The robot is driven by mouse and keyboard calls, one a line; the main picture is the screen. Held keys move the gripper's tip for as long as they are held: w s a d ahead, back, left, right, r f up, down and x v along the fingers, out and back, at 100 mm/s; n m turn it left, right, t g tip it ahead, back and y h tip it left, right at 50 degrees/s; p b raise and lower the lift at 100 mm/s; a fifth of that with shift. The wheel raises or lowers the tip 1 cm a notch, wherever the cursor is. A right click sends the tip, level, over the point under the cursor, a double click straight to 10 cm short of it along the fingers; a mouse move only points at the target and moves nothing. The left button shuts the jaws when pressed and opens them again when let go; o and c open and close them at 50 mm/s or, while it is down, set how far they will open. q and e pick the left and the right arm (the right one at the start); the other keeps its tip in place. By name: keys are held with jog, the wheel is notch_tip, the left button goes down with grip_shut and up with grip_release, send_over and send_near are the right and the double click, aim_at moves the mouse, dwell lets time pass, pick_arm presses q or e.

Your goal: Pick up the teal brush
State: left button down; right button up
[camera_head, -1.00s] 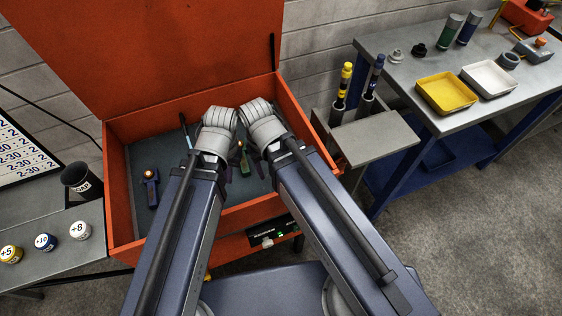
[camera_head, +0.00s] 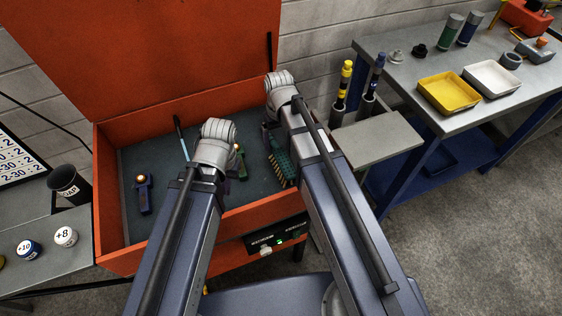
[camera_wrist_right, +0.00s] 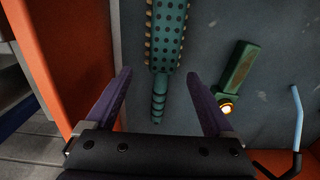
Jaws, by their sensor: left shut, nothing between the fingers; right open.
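The teal brush (camera_head: 283,166) lies on the dark floor of the orange box, near its right wall; my right arm partly covers it in the head view. In the right wrist view, the brush (camera_wrist_right: 160,45) shows its dotted head at the top and its ribbed handle pointing down. My right gripper (camera_wrist_right: 159,75) is open, its purple fingers on either side of the brush in the picture, not visibly touching it. In the head view, my right gripper (camera_head: 267,133) is mostly hidden by its wrist. My left gripper (camera_head: 227,183) is shut and empty over the box, left of the brush.
A green torch-like tool (camera_wrist_right: 238,75) with a lit end lies beside the brush, and a light-blue rod (camera_wrist_right: 297,115) beyond it. A dark blue tool (camera_head: 143,195) lies at the box's left. The orange wall (camera_wrist_right: 52,60) is close to my right gripper.

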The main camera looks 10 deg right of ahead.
aim_at(278, 150)
pick_arm(q)
jog(key=shift+f+b, duration=2.65)
pick_arm(e)
jog(key=shift+s+a+f, duration=0.1)
jog(key=shift+f, duration=1.2)
jog(key=shift+a+f, duration=0.1)
jog(key=shift+f, duration=1.2)
pick_arm(q)
jog(key=shift+r, duration=0.1)
pick_arm(e)
jog(key=shift+r, duration=0.1)
grip_shut()
